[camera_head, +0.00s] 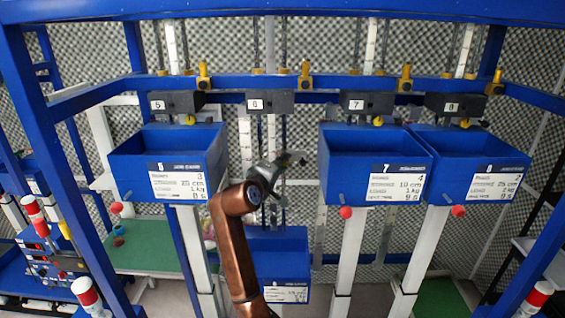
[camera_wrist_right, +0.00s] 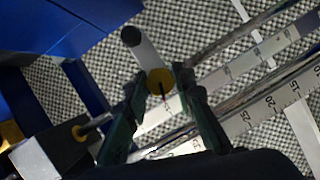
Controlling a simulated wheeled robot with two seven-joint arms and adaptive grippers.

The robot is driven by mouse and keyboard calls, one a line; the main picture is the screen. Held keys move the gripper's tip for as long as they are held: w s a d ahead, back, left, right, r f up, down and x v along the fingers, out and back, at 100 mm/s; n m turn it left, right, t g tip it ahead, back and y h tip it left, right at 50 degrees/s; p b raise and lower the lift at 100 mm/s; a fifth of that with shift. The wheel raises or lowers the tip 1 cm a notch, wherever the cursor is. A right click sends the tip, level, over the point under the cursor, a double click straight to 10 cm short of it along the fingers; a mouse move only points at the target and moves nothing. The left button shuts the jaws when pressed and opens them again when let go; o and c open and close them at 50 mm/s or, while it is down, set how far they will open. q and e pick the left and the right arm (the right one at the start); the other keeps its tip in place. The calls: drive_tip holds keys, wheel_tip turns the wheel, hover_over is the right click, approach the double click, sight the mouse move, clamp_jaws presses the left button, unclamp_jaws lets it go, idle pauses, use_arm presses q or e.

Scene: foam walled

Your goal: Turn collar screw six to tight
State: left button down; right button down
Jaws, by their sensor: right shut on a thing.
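My right gripper (camera_head: 292,160) reaches up in front of the rods below the dark block labelled 6 (camera_head: 270,101). In the right wrist view its dark green fingers (camera_wrist_right: 157,84) are shut on a round yellow screw head (camera_wrist_right: 159,80) with a black line across it. A pale bar with a dark round end sticks out beyond the screw. In the head view the gripper hides this screw. Blue bin 6 (camera_head: 262,240) sits lower than the other bins, partly behind my arm. My left gripper is out of view.
Blue bins 5 (camera_head: 130,160), 7 (camera_head: 340,160) and 8 (camera_head: 480,151) hang higher on both sides. Their blocks bear yellow screws. A blue frame beam (camera_head: 350,83) crosses above. Ruled scales (camera_wrist_right: 265,108) and rods run close beside my right fingers.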

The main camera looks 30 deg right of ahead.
drive_tip(key=shift+d+r+m+t+y+p, duration=0.1)
drive_tip(key=shift+m+t+y+p, duration=0.15)
drive_tip(key=shift+m+y+p, duration=1.05)
drive_tip(key=shift+a+f+m+t+y+p, duration=0.1)
drive_tip(key=shift+m+t+y, duration=0.4)
drive_tip(key=shift+m, duration=1.6)
drive_tip(key=shift+d+r+m+t+y+p, duration=0.1)
drive_tip(key=shift+m+y+p, duration=0.6)
drive_tip(key=shift+m+y, duration=0.75)
drive_tip(key=shift+m, duration=0.35)
drive_tip(key=c, duration=1.6)
unclamp_jaws()
drive_tip(key=shift+s, duration=0.1)
drive_tip(key=v, duration=1.2)
